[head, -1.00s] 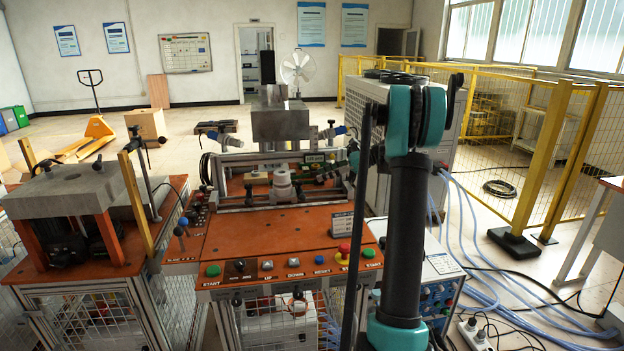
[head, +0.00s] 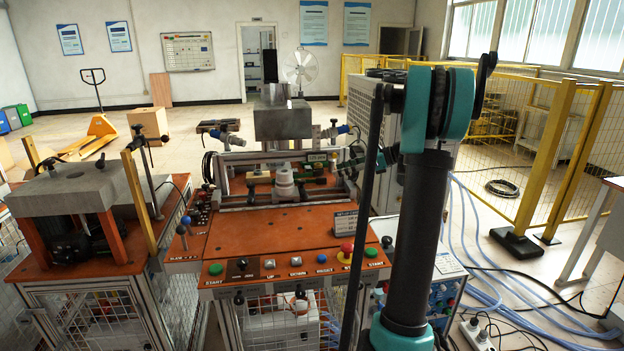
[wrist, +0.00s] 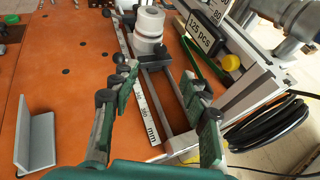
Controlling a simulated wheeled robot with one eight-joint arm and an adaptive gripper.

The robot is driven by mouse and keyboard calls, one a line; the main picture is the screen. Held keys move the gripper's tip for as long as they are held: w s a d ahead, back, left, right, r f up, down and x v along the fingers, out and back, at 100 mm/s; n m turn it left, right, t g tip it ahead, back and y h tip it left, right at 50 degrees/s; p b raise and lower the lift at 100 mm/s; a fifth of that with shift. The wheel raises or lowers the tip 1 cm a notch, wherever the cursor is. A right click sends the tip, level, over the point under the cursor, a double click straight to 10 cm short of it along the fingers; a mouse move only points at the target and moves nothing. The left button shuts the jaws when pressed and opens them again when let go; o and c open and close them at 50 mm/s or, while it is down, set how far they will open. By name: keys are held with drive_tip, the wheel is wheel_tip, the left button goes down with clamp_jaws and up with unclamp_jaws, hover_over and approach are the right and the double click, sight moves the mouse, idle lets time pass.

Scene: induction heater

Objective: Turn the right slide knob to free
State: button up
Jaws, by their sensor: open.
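My gripper (head: 310,178) is open and empty over the right part of the orange-topped heater bench, beside the white cylinder (head: 284,182). In the wrist view its two green-padded fingers (wrist: 160,80) stand apart above the metal rails and the millimetre scale. A black part (wrist: 155,60) sits on the rails just beyond the fingertips, below the white cylinder. I cannot tell for sure whether this is the right slide knob, or read its setting. My arm hides part of the bench's right side in the head view.
A front panel carries green buttons, a black knob (head: 241,265) and a red stop button (head: 346,249). In the wrist view, a grey angle piece (wrist: 35,140) lies on the orange top and a "125 pcs" counter (wrist: 200,32) stands close right. Yellow fencing (head: 540,150) stands at right.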

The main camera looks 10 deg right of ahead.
sight(303, 180)
drive_tip(key=w+a+f, duration=0.2)
drive_tip(key=a, duration=0.2)
drive_tip(key=w+a+f+m+t, duration=0.1)
drive_tip(key=a+f, duration=0.1)
drive_tip(key=a, duration=0.2)
drive_tip(key=w+a+f+m+t+h, duration=0.1)
drive_tip(key=w+a+f, duration=0.1)
drive_tip(key=a, duration=0.2)
drive_tip(key=shift+w+a, duration=0.1)
drive_tip(key=shift+w, duration=0.25)
drive_tip(key=shift+c, duration=0.5)
clamp_jaws()
